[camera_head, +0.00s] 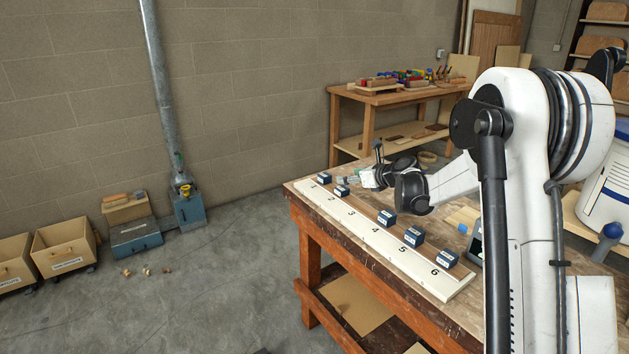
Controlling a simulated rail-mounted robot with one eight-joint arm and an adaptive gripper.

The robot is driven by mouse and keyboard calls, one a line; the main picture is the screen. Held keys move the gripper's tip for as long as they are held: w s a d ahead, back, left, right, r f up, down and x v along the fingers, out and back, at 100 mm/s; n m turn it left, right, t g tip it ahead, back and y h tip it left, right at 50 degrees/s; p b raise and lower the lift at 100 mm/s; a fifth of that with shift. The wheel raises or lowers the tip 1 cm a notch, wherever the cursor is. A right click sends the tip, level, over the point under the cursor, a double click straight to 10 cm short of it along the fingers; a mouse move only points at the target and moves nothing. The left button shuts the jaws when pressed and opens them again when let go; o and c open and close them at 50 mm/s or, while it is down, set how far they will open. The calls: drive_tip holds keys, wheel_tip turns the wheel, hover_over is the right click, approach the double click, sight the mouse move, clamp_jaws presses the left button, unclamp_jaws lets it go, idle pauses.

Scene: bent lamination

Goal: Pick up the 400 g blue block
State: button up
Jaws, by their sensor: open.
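Several dark blue blocks with white labels stand along a white numbered strip (362,231) on the workbench. One block (323,179) is near number 1 and a smaller-looking one (342,190) is near number 2. Others stand near number 4 (386,217), number 5 (414,236) and number 6 (446,258). The weight labels are too small to read, so I cannot tell which is 400 g. My gripper (343,181) is open at the far end of the strip, close to the blocks by 1 and 2. Whether it touches either is unclear.
The wooden workbench (310,225) has a clear left edge. My arm hides much of its right side. Pale wood pieces (462,217) lie behind the strip. A second bench (385,97) with tools stands at the back wall. Wooden bins (63,247) sit on the floor at left.

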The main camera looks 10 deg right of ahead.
drive_tip(key=shift+w+a+f+m, duration=0.1)
drive_tip(key=shift+w+f+m, duration=0.3)
drive_tip(key=shift+w+f, duration=0.25)
approach(325, 175)
drive_tip(key=x, duration=0.2)
drive_tip(key=b+x, duration=0.1)
drive_tip(key=x, duration=0.1)
drive_tip(key=shift+s+f, duration=0.15)
drive_tip(key=shift+f, duration=0.1)
drive_tip(key=shift+r+b+x, duration=0.15)
drive_tip(key=shift+b+x, duration=0.1)
drive_tip(key=shift+x, duration=1.2)
drive_tip(key=shift+r+b+x, duration=0.1)
drive_tip(key=shift+b+x, duration=0.15)
drive_tip(key=shift+x, duration=1.2)
clamp_jaws()
